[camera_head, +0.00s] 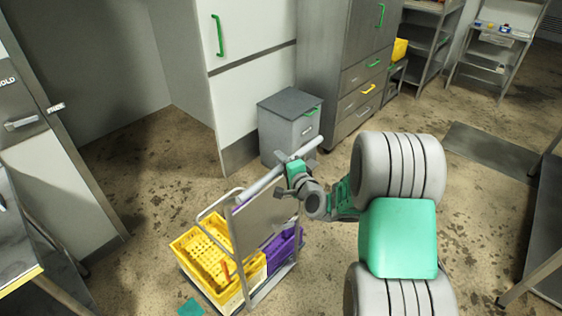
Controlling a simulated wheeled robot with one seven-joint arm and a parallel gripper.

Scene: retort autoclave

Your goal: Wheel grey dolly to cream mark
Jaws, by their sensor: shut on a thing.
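The grey dolly (262,225) stands on the floor at lower middle, with a grey panel and a light handle bar along its top. It carries a yellow crate (205,250) and a purple crate (288,246). My gripper (293,168) is shut on the handle bar, near its middle. My arm reaches in from the right. I cannot make out a cream mark on the visible floor.
A small grey cabinet (290,127) stands close behind the handle. Tall cabinets (345,60) line the back. A teal patch (190,307) lies on the floor at the bottom. Benches stand at the left and right edges. Open floor lies left of the dolly.

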